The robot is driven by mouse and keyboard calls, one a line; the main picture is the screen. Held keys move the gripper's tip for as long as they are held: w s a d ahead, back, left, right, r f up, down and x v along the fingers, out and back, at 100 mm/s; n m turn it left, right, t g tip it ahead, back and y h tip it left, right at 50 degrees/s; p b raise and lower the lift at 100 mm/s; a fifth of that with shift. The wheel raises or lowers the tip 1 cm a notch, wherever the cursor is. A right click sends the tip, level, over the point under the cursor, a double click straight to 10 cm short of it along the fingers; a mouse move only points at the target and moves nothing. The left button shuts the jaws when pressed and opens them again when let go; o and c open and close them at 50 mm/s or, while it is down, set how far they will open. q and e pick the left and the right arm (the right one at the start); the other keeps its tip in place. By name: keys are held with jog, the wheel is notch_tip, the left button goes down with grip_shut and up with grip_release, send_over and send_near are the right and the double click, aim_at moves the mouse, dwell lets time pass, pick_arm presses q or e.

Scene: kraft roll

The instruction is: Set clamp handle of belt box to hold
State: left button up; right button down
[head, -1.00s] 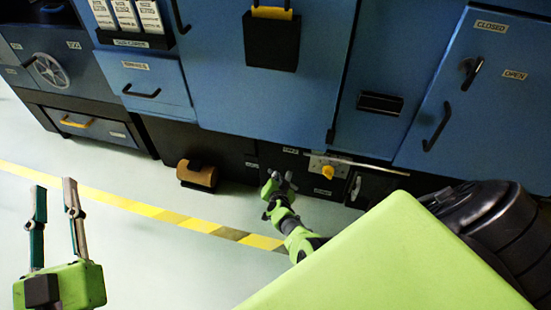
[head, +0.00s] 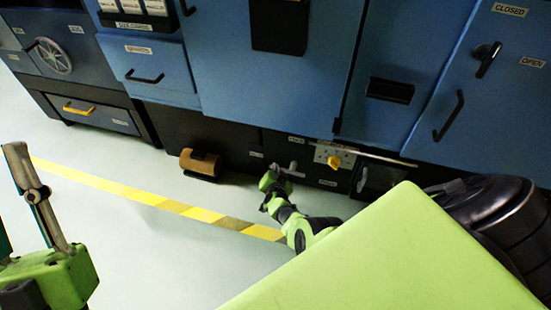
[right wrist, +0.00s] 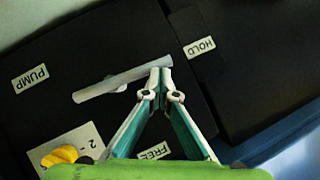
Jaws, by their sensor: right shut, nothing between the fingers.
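The clamp handle is a pale grey bar (right wrist: 95,88) on the dark belt box (right wrist: 60,120) in the right wrist view. It lies slanted, its right end at my fingertips and pointing roughly toward the HOLD label (right wrist: 200,47). The FREE label (right wrist: 155,152) is below it. My right gripper (right wrist: 160,72) is shut and empty, its tips at or against that end; contact is unclear. In the head view my right gripper (head: 280,172) is low at the box front. My left gripper (head: 12,165) is at the left edge, partly cut off, fingers apart.
A yellow knob (head: 334,161) on a pale plate sits right of my right gripper; a PUMP label (right wrist: 30,78) is near it. A brown roll (head: 200,163) protrudes to the left. Blue cabinets stand above. The floor with the striped line (head: 160,203) is clear.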

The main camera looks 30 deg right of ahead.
pick_arm(q)
jog(key=shift+s+r, duration=0.1)
dwell(0.3)
